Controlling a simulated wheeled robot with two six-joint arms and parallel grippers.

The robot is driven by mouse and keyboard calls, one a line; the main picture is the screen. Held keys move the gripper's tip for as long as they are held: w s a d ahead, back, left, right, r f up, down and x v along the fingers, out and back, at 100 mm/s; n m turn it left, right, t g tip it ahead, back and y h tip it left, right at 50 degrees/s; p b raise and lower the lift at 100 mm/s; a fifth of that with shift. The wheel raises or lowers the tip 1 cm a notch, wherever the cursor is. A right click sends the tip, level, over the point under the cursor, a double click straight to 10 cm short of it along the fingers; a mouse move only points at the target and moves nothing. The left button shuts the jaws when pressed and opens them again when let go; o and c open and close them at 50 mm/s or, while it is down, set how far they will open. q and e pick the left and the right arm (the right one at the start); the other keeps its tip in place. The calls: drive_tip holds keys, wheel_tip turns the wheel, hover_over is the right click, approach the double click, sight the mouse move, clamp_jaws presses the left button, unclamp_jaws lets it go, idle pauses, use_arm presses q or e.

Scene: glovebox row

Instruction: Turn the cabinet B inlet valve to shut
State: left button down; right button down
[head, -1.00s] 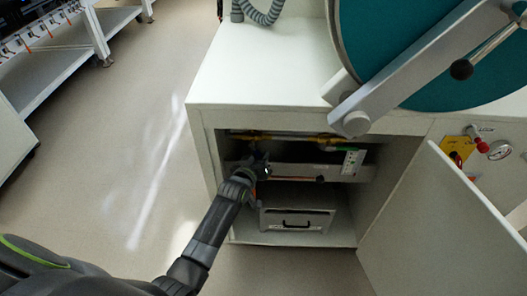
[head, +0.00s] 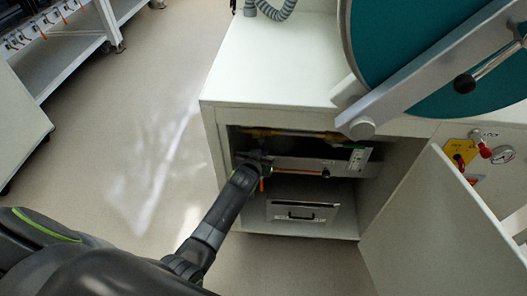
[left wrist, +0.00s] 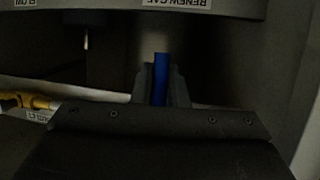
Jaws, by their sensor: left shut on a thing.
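My left gripper (head: 256,161) reaches into the open cabinet (head: 211,150), at the left of its upper part. In the left wrist view its fingers (left wrist: 160,88) are closed around an upright blue handle (left wrist: 160,72). The blue handle's lower part is hidden by the gripper body. In the head view the handle is hidden by my wrist. I cannot read a cabinet letter or see which valve the handle belongs to. My right gripper is not in view.
A yellow pipe (head: 290,134) runs above a grey panel (head: 300,164). A drawer-like box (head: 303,211) stands below. The open door (head: 425,235) bounds the right side. Open floor (head: 140,130) lies to the left.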

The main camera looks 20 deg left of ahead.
use_arm(q)
drive_tip(key=shift+s+a+f, duration=0.1)
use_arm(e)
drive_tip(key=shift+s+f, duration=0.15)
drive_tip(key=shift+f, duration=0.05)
use_arm(q)
drive_tip(key=c, duration=1.4)
unclamp_jaws()
drive_tip(key=shift+c, duration=0.2)
